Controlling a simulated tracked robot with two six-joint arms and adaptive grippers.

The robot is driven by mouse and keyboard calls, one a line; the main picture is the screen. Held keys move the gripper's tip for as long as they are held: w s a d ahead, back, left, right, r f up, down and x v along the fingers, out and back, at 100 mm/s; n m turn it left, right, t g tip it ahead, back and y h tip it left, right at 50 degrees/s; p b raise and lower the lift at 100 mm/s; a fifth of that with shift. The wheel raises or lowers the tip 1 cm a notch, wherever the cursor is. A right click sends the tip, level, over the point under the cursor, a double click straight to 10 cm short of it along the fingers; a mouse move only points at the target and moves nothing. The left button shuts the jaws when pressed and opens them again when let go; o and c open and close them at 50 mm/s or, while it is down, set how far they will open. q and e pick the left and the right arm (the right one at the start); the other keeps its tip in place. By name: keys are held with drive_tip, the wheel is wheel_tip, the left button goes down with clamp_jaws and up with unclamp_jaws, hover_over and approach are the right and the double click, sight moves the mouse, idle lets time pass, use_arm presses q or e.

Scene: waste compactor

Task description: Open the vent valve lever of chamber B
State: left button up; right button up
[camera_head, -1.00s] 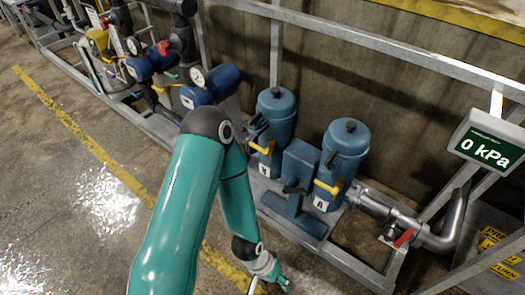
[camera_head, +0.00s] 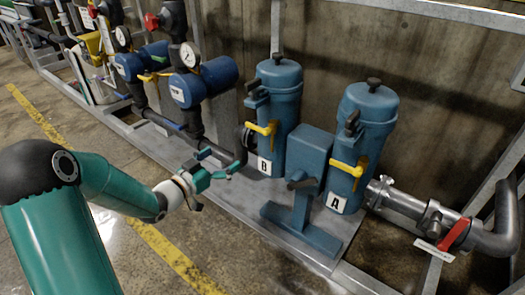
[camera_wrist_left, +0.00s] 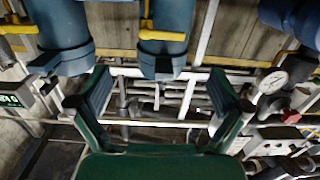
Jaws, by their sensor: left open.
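Chamber B (camera_head: 282,95) is a blue upright cylinder with a label "B" near its foot. Its yellow lever (camera_head: 262,128) sits on the front, with its handle roughly level. In the left wrist view the chamber (camera_wrist_left: 164,58) and its yellow lever (camera_wrist_left: 162,34) show at the top middle, beyond the fingers. My left gripper (camera_head: 222,170) is open and empty, to the left of and below this lever, apart from it. The left wrist view shows its two green fingers (camera_wrist_left: 160,95) spread wide. My right gripper is not in view.
Chamber A (camera_head: 367,125), with its own yellow lever (camera_head: 348,168), stands to the right. A blue box on a stand (camera_head: 308,160) is between the chambers. A red-handled valve (camera_head: 455,234) is at right. Gauges with blue housings (camera_head: 205,82) are at left. Floor is free in front.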

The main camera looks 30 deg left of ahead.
sight(256, 129)
use_arm(q)
drive_tip(key=shift+t, duration=0.3)
drive_tip(key=w, duration=0.5)
drive_tip(key=w+b, duration=0.1)
drive_tip(key=w, duration=0.4)
drive_tip(key=w+b, duration=0.1)
drive_tip(key=w, duration=0.5)
drive_tip(key=shift+w+d+r, duration=0.1)
drive_tip(key=shift+d+r, duration=0.2)
drive_tip(key=shift+r, duration=0.05)
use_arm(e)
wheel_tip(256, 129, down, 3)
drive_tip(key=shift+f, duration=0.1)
